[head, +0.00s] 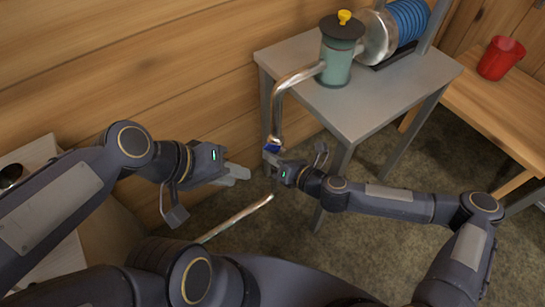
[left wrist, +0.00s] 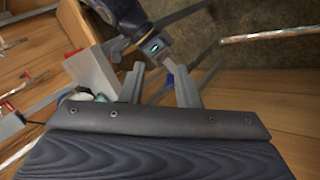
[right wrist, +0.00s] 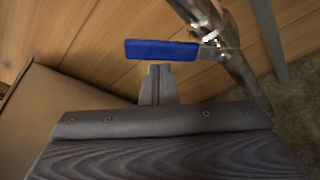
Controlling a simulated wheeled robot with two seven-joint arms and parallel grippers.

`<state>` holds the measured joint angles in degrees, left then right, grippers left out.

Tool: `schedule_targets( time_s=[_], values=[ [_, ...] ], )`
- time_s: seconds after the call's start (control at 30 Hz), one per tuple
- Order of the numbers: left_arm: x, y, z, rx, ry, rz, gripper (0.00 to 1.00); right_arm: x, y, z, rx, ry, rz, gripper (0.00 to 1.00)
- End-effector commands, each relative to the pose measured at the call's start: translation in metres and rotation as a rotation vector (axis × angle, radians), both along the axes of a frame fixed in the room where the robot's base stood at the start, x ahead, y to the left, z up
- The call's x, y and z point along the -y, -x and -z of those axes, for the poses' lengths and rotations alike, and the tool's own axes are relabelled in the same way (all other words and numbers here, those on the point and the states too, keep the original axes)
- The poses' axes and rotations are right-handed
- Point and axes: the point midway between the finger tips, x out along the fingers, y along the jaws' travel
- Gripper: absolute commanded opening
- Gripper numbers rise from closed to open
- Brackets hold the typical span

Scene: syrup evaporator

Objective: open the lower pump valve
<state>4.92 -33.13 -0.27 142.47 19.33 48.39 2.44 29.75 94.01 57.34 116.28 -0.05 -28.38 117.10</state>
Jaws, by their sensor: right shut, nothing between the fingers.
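The lower pump valve has a blue lever handle (right wrist: 161,50). In the right wrist view it lies level across the wooden wall, its right end joined to a metal pipe (right wrist: 236,65). The blue handle also shows small in the head view (head: 272,147), at the foot of the bent pipe (head: 278,105). My right gripper (right wrist: 155,69) is shut and empty, its tips close to the handle's lower edge; I cannot tell whether they touch. My left gripper (left wrist: 160,80) is open and empty, to the left of the right gripper in the head view (head: 242,172).
A grey table (head: 350,112) carries a teal pump canister (head: 337,65) with a yellow knob and a blue coiled drum (head: 405,20). A red cup (head: 500,60) stands on a wooden bench (head: 490,110). A pipe section (head: 237,217) shows low between my arms. The plank wall is close behind.

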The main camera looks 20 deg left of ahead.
Motion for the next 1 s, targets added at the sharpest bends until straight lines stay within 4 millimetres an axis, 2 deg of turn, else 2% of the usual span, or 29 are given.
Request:
schedule_targets(
  time_s=[0.1, 0.3, 0.53, 1.0],
  values=[
    [-0.018, 0.012, -0.001, 0.083, -0.165, 0.078, 0.29, 0.0, 0.0, 0.0, 0.0, 0.0, 0.0, 0.0],
    [-0.035, 0.02, -0.003, 0.134, -0.302, 0.128, 0.29, 0.001, -0.002, -0.002, -0.03, -0.02, 0.003, 0.0],
    [-0.037, 0.02, -0.014, 0.137, -0.316, 0.134, 0.29, 0.006, -0.007, -0.013, -0.181, -0.14, 0.003, 0.0],
    [-0.037, 0.02, -0.013, 0.136, -0.313, 0.132, 0.29, 0.006, -0.007, -0.012, -0.186, -0.145, 0.0, 0.0]
  ],
)
